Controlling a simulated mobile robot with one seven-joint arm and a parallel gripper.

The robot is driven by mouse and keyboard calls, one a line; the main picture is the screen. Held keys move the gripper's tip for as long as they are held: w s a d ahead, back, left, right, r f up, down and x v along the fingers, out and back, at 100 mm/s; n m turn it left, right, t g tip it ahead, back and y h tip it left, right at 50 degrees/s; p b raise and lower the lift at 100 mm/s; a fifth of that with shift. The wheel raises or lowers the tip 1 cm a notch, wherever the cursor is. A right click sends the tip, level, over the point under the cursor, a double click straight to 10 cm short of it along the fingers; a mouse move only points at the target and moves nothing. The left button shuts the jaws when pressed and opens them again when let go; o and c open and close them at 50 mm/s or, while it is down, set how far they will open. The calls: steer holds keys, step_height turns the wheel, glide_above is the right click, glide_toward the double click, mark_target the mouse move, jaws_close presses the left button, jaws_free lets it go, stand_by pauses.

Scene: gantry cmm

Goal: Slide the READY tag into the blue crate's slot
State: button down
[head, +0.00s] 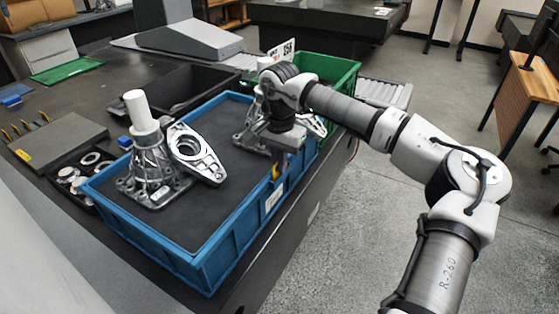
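The blue crate (178,258) stands on the dark table with a dark lining inside. A white label (273,198) shows on its near right long side; any writing is too small to read. My gripper (280,160) points down at the crate's right long wall, near its far end. Its fingers are mostly hidden by its own body and are too small to tell open from shut. A small yellow piece (276,171) shows just below it against the wall; I cannot tell if it is held. I cannot make out the READY tag or the slot for sure.
Metal castings (154,170) stand in the blue crate at left, and another (252,130) lies behind my gripper. A green crate (335,72) with a white sign stands behind. A black tray (190,88) and a grey block (58,142) lie left.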

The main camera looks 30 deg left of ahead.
steer(key=c, duration=1.3)
jaws_free()
steer(key=shift+r, duration=0.2)
steer(key=shift+r+p, duration=2.45)
steer(key=shift+r, duration=0.9)
